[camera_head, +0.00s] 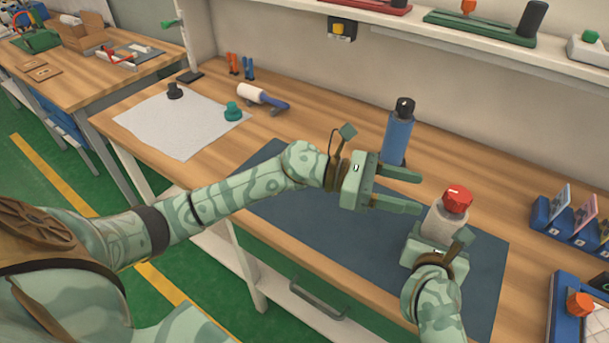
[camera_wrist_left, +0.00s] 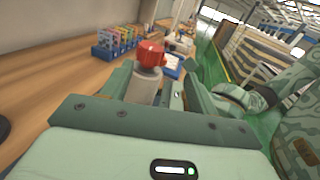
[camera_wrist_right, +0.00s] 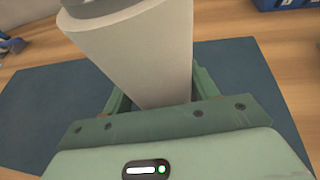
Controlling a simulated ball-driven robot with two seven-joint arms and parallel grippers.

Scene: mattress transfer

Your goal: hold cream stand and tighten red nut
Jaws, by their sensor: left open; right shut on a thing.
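The cream stand (camera_head: 443,222) stands upright on the dark blue mat, with the red nut (camera_head: 457,199) on its top. My right gripper (camera_head: 435,240) is shut on the stand's body low down; the right wrist view shows the cream stand (camera_wrist_right: 135,55) between its fingers. My left gripper (camera_head: 420,191) is open and empty, its fingers pointing right toward the stand, just left of the red nut. In the left wrist view the red nut (camera_wrist_left: 151,54) and the cream stand (camera_wrist_left: 144,87) show ahead, near the open fingers. The nut's thread is hidden.
A blue cylinder with a black top (camera_head: 397,136) stands behind my left gripper. A blue card holder (camera_head: 568,230) and a tray with an orange knob (camera_head: 580,303) are at right. White paper (camera_head: 178,128) lies at left. The mat (camera_head: 300,225) is otherwise mostly clear.

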